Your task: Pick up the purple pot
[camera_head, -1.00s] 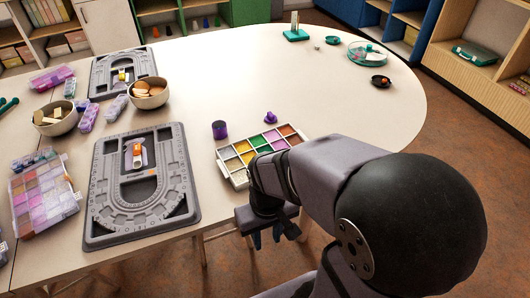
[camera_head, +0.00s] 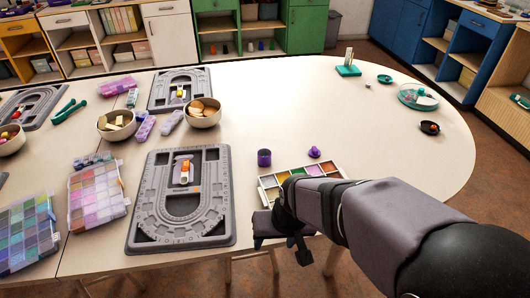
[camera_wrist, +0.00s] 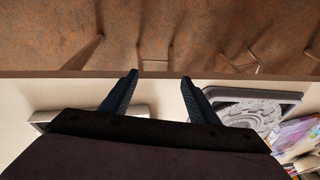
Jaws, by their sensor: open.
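The purple pot (camera_head: 264,158) is a small dark purple cylinder standing upright on the white table, just behind the left part of the paint tray. A small purple knobbed piece (camera_head: 314,152), possibly its lid, sits to its right on the table. My gripper (camera_head: 279,252) is at the table's front edge, in front of the tray and nearer the camera than the pot. In the wrist view my gripper (camera_wrist: 158,80) has its two dark fingers apart with nothing between them. The pot does not show in the wrist view.
A tray of coloured compartments (camera_head: 265,182) lies between my gripper and the pot, partly hidden by my arm. A grey bead board (camera_head: 221,215) is to the left. Bowls (camera_head: 203,119) stand farther back. The table behind the pot is clear.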

